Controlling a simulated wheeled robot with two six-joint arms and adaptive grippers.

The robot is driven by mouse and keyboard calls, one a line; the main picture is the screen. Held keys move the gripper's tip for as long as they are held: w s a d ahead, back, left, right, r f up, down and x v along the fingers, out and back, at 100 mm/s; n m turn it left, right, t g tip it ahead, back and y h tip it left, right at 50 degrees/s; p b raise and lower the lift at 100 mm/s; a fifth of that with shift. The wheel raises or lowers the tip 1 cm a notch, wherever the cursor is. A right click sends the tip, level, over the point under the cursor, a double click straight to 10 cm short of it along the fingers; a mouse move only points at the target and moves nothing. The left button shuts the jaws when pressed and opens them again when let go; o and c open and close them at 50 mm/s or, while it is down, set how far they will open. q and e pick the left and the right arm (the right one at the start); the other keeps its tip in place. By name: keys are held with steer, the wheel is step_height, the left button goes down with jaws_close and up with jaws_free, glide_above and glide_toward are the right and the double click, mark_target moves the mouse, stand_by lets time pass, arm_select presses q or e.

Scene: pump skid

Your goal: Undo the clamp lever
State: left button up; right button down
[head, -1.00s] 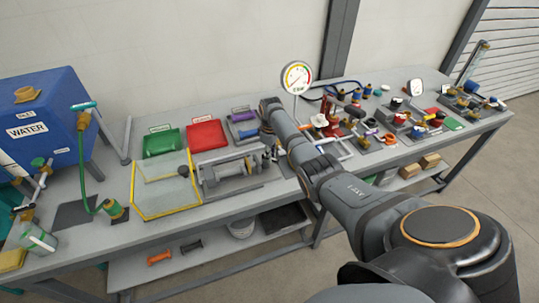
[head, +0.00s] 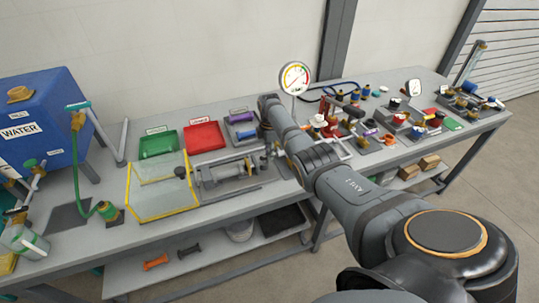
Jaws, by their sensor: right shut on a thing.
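A grey clamped assembly (head: 232,171) with a cylindrical body lies on the bench beside a yellow-edged clear guard (head: 160,190). A thin grey bar (head: 225,160) runs along its back; I cannot tell for sure whether it is the clamp lever. My right arm reaches in from the lower right, and its wrist is above the assembly's right end. My right gripper (head: 272,150) is small and mostly hidden by the arm; it is shut at that end, on what looks like the lever's end. My left gripper is not in view.
Green (head: 159,145) and red (head: 204,136) trays stand behind the assembly. A round gauge (head: 295,77) rises behind my arm. A blue water tank (head: 38,125) with a green hose is at left. Several valves and fittings crowd the bench's right. The front bench strip is clear.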

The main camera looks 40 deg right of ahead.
steer(key=shift+w+r+n, duration=0.15)
steer(key=shift+w+n, duration=0.05)
steer(key=shift+n, duration=0.2)
steer(key=c, duration=1.5)
jaws_free()
steer(key=shift+c, duration=0.2)
step_height(320, 180, up, 12)
steer(key=shift+s, duration=0.1)
